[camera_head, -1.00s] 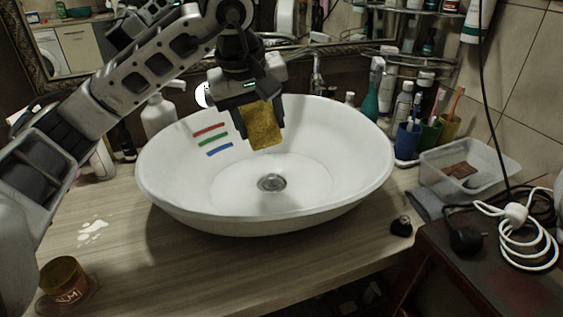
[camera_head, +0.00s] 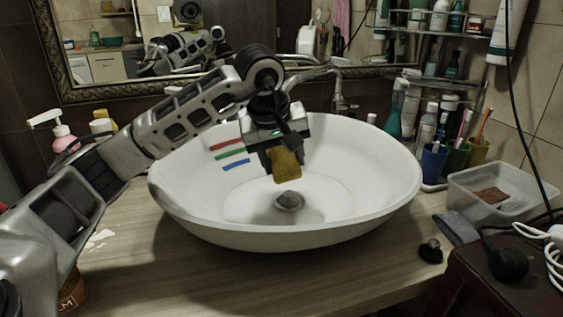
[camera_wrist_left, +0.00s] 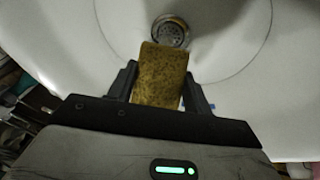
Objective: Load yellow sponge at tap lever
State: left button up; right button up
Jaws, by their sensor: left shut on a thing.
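My left gripper (camera_head: 283,163) is shut on the yellow sponge (camera_head: 286,167) and holds it over the inside of the white basin (camera_head: 385,205). In the left wrist view the sponge (camera_wrist_left: 160,75) sits between the two fingers, its far end close to the drain (camera_wrist_left: 171,32) in the picture. The drain (camera_head: 289,201) also shows below the sponge in the head view. The tap (camera_head: 338,88) stands behind the basin, partly hidden by my arm; I cannot make out its lever clearly. My right gripper is not in view.
Red, green and blue stripes (camera_head: 231,153) mark the basin's inner left wall. Cups with toothbrushes (camera_head: 434,160) and a clear plastic tub (camera_head: 500,190) stand at the right. A small black object (camera_head: 430,251) lies on the counter. A pink-white pump bottle (camera_head: 62,135) stands at the left.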

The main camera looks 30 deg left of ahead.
aim_at(284, 151)
pick_arm(q)
jog(key=w, duration=0.1)
jog(key=w+a, duration=0.2)
jog(key=shift+w+f, duration=0.35)
jog(key=shift+f, duration=0.05)
jog(key=shift+w+a+f+p, duration=0.1)
jog(key=shift+w+a+p, duration=0.3)
jog(key=shift+w, duration=0.3)
jog(key=shift+w+a+f+p, duration=0.1)
jog(key=shift+w+a+p, duration=0.25)
jog(key=shift+w, duration=0.35)
jog(key=shift+w+a+f, duration=0.2)
jog(key=shift+w, duration=0.25)
jog(key=shift+w+a+f+p, duration=0.1)
jog(key=shift+w+a+p, duration=0.1)
jog(key=shift+p, duration=0.1)
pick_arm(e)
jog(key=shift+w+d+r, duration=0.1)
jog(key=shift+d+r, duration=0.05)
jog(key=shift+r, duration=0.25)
